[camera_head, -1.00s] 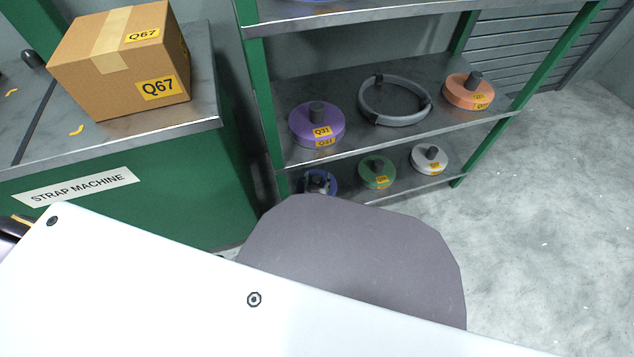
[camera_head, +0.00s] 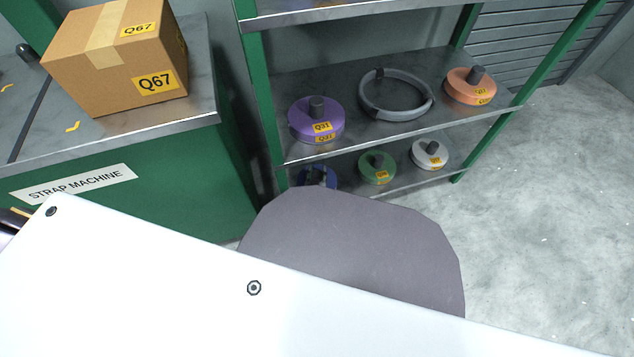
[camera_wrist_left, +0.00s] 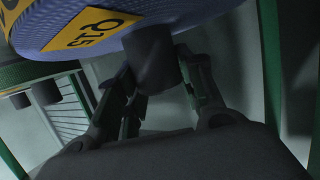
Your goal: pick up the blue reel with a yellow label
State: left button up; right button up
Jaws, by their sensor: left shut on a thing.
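The blue reel (camera_head: 330,180) is at the left of the lower shelf, partly hidden by the grey shape in front. In the left wrist view the blue reel (camera_wrist_left: 215,12) fills the top, with a yellow label (camera_wrist_left: 92,28) reading Q15. My left gripper (camera_head: 317,174) is at this reel in the head view. In the left wrist view the fingers of my left gripper (camera_wrist_left: 165,88) are shut on the reel's dark hub (camera_wrist_left: 150,60). Whether the reel rests on the shelf or is clear of it cannot be told. My right gripper is not in view.
A green reel (camera_head: 371,172) and a white reel (camera_head: 424,160) sit right of the blue one. The middle shelf (camera_head: 350,136) above holds a purple reel (camera_head: 305,122), a grey ring (camera_head: 401,116) and an orange reel (camera_head: 464,92). A strap machine bench (camera_head: 175,180) with a box (camera_head: 90,80) stands left.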

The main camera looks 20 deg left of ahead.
pick_arm(q)
grip_shut()
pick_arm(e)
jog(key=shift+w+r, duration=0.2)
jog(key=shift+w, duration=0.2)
pick_arm(q)
jog(key=shift+r, duration=0.25)
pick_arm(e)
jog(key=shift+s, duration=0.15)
pick_arm(q)
jog(key=shift+r+p, duration=0.8)
jog(key=shift+r, duration=0.25)
notch_tip(320, 180, up, 5)
jog(key=shift+f+p, duration=0.1)
jog(key=shift+p, duration=1.15)
jog(key=shift+r+p, duration=0.6)
jog(key=shift+r, duration=0.8)
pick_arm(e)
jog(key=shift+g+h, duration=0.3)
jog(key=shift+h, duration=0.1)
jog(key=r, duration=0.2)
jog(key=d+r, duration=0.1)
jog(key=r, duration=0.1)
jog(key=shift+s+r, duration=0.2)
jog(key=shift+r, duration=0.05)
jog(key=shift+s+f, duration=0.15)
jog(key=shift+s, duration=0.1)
